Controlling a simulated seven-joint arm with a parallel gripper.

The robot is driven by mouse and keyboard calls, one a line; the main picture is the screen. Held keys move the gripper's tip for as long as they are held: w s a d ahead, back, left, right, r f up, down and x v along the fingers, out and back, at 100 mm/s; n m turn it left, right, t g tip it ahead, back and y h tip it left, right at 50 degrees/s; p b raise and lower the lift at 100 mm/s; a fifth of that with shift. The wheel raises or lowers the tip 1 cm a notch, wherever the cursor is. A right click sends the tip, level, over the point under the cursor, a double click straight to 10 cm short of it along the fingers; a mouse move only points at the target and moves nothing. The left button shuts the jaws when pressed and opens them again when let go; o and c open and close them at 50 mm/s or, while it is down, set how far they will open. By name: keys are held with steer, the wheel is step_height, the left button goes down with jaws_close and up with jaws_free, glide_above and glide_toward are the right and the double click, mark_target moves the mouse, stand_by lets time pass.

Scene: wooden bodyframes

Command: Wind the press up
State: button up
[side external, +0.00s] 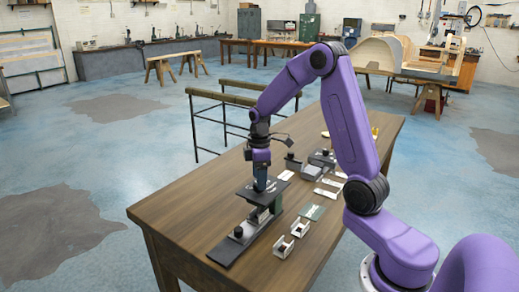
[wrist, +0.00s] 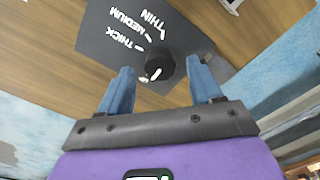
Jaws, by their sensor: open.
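The press (side external: 262,196) stands near the front left of the wooden table, with a dark flat top plate over a long black base (side external: 232,248). In the wrist view the plate (wrist: 100,22) carries the words THIN, MEDIUM and THICK with white tick marks. A round black knob (wrist: 160,66) with a white mark sits beside these words. My gripper (wrist: 161,68) is open, its two blue fingers on either side of the knob with visible gaps. In the side view my gripper (side external: 260,185) points down over the plate and hides the knob.
Dark blocks and more small parts stand farther back on the table (side external: 185,213). A rail frame (side external: 222,97) stands behind the table. The table's left front corner is clear.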

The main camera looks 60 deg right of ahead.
step_height(320, 180, up, 16)
stand_by(0.4)
stand_by(0.3)
steer(key=s+a+f+n, duration=0.1)
steer(key=s+a+f, duration=0.1)
steer(key=s+a, duration=0.45)
steer(key=s+a+f+n, duration=0.15)
steer(key=s+a, duration=0.25)
steer(key=a, duration=0.6)
steer(key=s+a+f, duration=0.1)
steer(key=s+f, duration=0.2)
steer(key=s, duration=0.6)
steer(key=s+a+f, duration=0.1)
steer(key=s+f, duration=0.2)
steer(key=s, duration=0.6)
steer(key=shift+a+f+n, duration=0.2)
steer(key=shift+n, duration=0.25)
